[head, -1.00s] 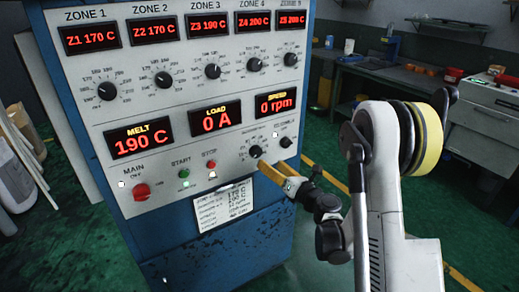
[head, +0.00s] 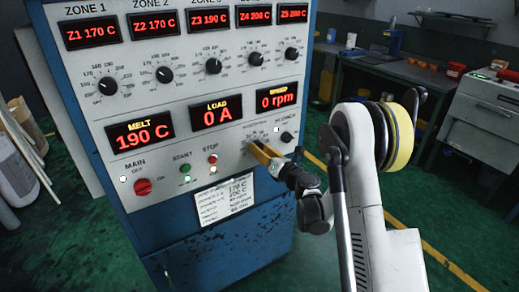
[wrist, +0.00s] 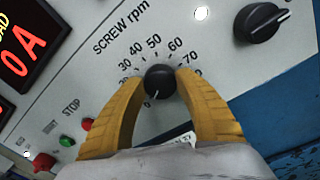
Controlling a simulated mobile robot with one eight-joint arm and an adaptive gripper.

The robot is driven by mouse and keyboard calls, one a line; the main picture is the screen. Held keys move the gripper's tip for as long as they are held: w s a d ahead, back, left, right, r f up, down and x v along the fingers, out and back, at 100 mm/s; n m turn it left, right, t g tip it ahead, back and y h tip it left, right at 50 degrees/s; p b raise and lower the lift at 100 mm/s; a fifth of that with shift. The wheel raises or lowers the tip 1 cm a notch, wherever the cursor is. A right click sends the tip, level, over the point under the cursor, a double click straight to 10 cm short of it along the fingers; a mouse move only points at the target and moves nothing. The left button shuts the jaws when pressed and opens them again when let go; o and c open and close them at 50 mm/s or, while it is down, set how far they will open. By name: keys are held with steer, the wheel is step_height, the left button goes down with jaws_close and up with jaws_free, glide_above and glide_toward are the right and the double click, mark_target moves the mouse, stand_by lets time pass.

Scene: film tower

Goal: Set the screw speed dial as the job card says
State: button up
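The screw speed dial (wrist: 160,82) is a black knob marked SCREW rpm, with its white pointer line aimed down-left at the 0 end of the scale. My gripper (wrist: 161,77) has its two yellow fingers on either side of the knob, with no visible gap, so it looks shut on it. In the head view my gripper (head: 256,149) reaches the panel and hides the dial. The speed display (head: 276,99) reads 0 rpm. The job card (head: 223,205) is a white sheet low on the panel; most of its print is too small to read.
Another black knob (wrist: 260,22) sits right of the dial. The red stop button (head: 213,159), green start button (head: 185,168) and red main switch (head: 143,186) are to the left. Zone knobs line the panel above. Open green floor (head: 290,270) lies right of the cabinet.

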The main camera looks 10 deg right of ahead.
stand_by(0.4)
steer(key=shift+f+m+t+h+b, duration=0.15)
steer(key=shift+m+b, duration=1)
steer(key=shift+m, duration=3.4)
steer(key=shift+m+t+h+b, duration=0.2)
steer(key=shift+m+b, duration=0.9)
steer(key=shift+m, duration=3.45)
steer(key=o, duration=1.2)
steer(key=shift+s, duration=0.1)
